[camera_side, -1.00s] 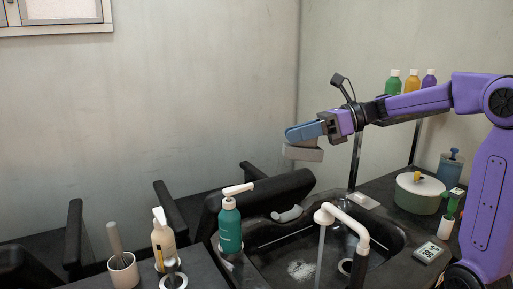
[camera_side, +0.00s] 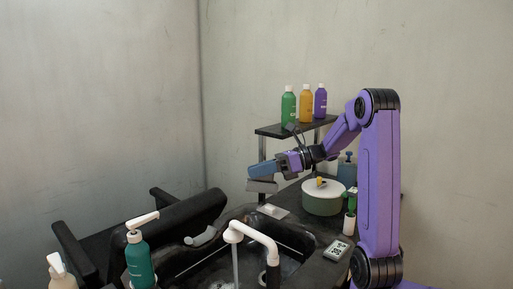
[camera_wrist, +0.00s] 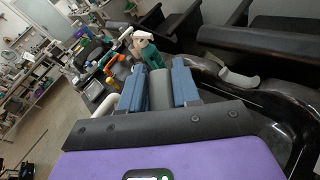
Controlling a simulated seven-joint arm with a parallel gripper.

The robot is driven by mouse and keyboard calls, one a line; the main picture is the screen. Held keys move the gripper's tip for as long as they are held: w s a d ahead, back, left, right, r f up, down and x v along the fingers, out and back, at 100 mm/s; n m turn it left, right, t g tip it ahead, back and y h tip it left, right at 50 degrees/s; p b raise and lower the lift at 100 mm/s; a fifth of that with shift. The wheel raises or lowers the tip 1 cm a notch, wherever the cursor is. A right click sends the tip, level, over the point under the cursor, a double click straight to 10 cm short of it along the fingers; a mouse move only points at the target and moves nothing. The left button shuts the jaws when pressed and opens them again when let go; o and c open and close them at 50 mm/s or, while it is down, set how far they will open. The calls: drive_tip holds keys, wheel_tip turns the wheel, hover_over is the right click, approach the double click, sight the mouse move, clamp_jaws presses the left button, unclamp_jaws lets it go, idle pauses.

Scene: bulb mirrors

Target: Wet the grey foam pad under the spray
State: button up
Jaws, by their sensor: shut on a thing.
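My gripper (camera_side: 262,171), with blue fingers, is shut on the grey foam pad (camera_side: 262,187) and holds it in the air. In the wrist view the pad (camera_wrist: 160,88) shows between the two fingers (camera_wrist: 158,90). The white spout (camera_side: 234,236) stands at the sink, with a thin stream of water (camera_side: 235,262) falling from it. In the side view the pad is above and right of the spout head, apart from the stream. Whether the pad is wet cannot be told.
The black sink (camera_side: 190,262) lies below. A green pump bottle (camera_side: 140,262) stands at its left. A lidded pot (camera_side: 322,204), a timer (camera_side: 337,250) and a white square item (camera_side: 272,211) are on the counter. Three bottles (camera_side: 305,107) stand on the back shelf.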

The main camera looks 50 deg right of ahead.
wheel_tip(320, 180, down, 24)
drive_tip(key=s+a, duration=0.3)
drive_tip(key=a, duration=0.9)
drive_tip(key=shift+a, duration=0.3)
idle(0.4)
drive_tip(key=shift+s+r+y, duration=0.1)
drive_tip(key=shift+y, duration=0.2)
drive_tip(key=shift+d, duration=0.1)
drive_tip(key=w+d, duration=0.1)
drive_tip(key=d, duration=0.5)
drive_tip(key=shift+d, duration=0.4)
idle(0.9)
drive_tip(key=shift+r, duration=2.55)
